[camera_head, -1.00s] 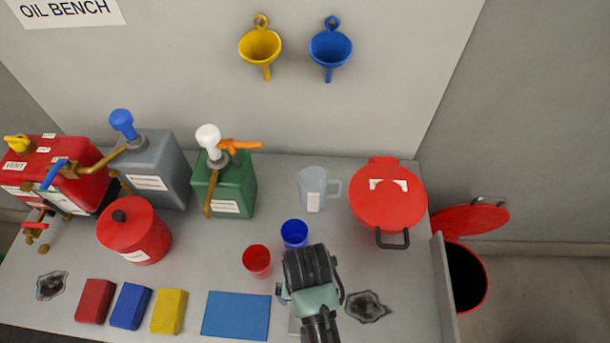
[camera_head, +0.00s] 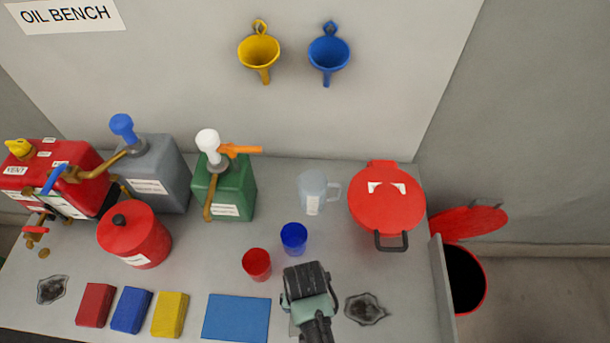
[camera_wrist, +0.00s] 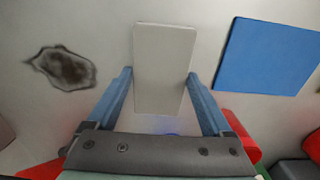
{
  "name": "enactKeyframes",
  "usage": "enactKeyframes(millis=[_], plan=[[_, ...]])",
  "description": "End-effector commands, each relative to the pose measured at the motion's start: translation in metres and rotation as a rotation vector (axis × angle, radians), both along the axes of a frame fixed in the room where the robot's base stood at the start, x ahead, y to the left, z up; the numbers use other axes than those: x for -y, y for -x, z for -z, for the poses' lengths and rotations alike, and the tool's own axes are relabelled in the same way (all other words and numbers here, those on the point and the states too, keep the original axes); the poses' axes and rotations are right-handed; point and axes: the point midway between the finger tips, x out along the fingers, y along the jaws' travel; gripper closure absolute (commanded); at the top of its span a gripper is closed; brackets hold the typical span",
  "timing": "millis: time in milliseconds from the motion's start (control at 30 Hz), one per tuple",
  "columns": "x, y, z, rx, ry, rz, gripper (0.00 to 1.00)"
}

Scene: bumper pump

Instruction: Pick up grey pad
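The grey pad (camera_wrist: 165,62) is a flat, pale rectangle lying on the bench, seen in the wrist view. My gripper (camera_wrist: 160,76) is open, with one blue finger on each side of the pad's near part. The fingers look close to the pad's long edges; I cannot tell whether they touch it or how high they are above the bench. In the head view my gripper (camera_head: 308,292) is over the front of the bench and hides most of the pad.
A blue mat (camera_head: 236,317) lies left of my gripper and a dark stain (camera_head: 365,309) lies right. A red cup (camera_head: 257,264) and blue cup (camera_head: 293,239) stand just behind. Yellow (camera_head: 170,314), blue and red blocks lie farther left.

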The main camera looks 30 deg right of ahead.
Motion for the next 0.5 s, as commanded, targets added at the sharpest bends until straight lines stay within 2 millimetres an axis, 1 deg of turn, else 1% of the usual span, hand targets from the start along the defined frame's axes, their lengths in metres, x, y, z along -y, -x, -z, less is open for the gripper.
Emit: enactKeyframes(millis=[33,167,200,267,500], plan=[[0.0000,0.0000,-0.0001,0.000,0.000,0.000,0.29],[-0.0001,0.0001,-0.0002,0.000,0.000,0.000,0.52],[-0.0001,0.0001,-0.0002,0.000,0.000,0.000,0.59],[0.0000,0.0001,-0.0002,0.000,0.000,0.000,0.69],[0.0001,-0.0001,-0.0017,0.000,0.000,0.000,0.69]])
